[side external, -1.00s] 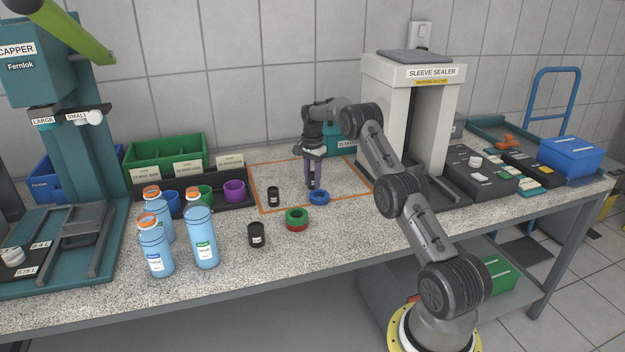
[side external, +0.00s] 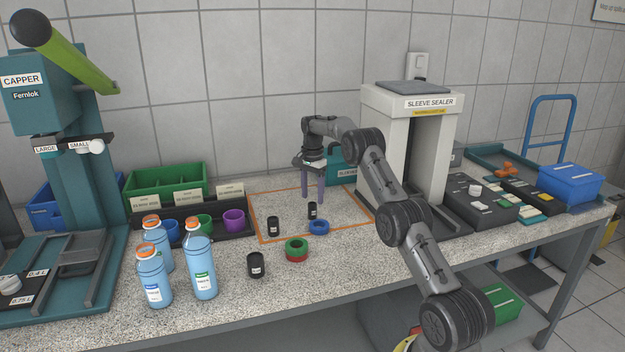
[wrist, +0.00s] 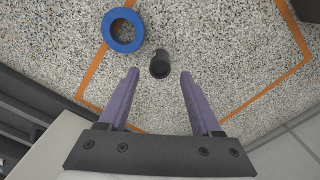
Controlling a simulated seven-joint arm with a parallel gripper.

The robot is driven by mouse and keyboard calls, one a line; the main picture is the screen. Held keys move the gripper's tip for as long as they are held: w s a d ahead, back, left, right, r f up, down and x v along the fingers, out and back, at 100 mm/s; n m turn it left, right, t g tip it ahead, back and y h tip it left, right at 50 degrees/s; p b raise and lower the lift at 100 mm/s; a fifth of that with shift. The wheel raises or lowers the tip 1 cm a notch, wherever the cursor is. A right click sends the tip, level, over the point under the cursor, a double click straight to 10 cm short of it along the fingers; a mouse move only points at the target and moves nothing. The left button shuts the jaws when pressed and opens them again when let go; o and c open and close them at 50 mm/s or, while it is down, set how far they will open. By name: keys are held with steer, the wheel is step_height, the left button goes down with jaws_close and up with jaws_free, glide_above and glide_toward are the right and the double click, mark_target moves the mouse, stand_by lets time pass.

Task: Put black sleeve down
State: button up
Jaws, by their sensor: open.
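A black sleeve (side external: 312,211) stands upright on the counter inside the orange outlined area (side external: 262,238). It also shows in the wrist view (wrist: 159,65), just beyond the fingertips and roughly between their lines. My gripper (side external: 313,196) is open and empty above the sleeve, with its purple fingers apart; they also show in the wrist view (wrist: 159,75). A second black sleeve (side external: 273,227) stands to the left near the outline's edge. A third, wider black sleeve (side external: 256,265) stands nearer the front, outside the outline.
A blue ring (side external: 319,227) lies just in front of the sleeve; the wrist view shows it too (wrist: 123,43). Stacked green and red rings (side external: 296,249) lie nearby. Blue bottles (side external: 200,262) stand at left. The sleeve sealer (side external: 377,112) rises at right.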

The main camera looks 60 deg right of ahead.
mark_target(313, 203)
step_height(313, 203, up, 6)
steer(key=s+a+r+n+t+h, duration=0.1)
steer(key=s+a+r+n, duration=0.3)
steer(key=a+r, duration=0.65)
steer(key=s+a+r+n+t, duration=0.1)
steer(key=a+r+n, duration=0.5)
steer(key=a, duration=0.8)
steer(key=s+a+f+n+t, duration=0.1)
steer(key=s+a+n, duration=0.5)
steer(key=s+a, duration=0.7)
steer(key=s+t, duration=0.1)
steer(key=s, duration=0.3)
steer(key=shift+s+a+n+t, duration=0.3)
steer(key=shift+a+n+t, duration=0.05)
steer(key=shift+n+t, duration=0.05)
steer(key=shift+o, duration=0.6)
steer(key=s+a+f+n+y, duration=0.1)
steer(key=s+a+f+n, duration=0.1)
steer(key=s+f, duration=0.4)
steer(key=shift+s+a+n+t, duration=0.4)
steer(key=shift+s+n, duration=0.3)
steer(key=shift+s, duration=0.05)
steer(key=shift+r, duration=0.1)
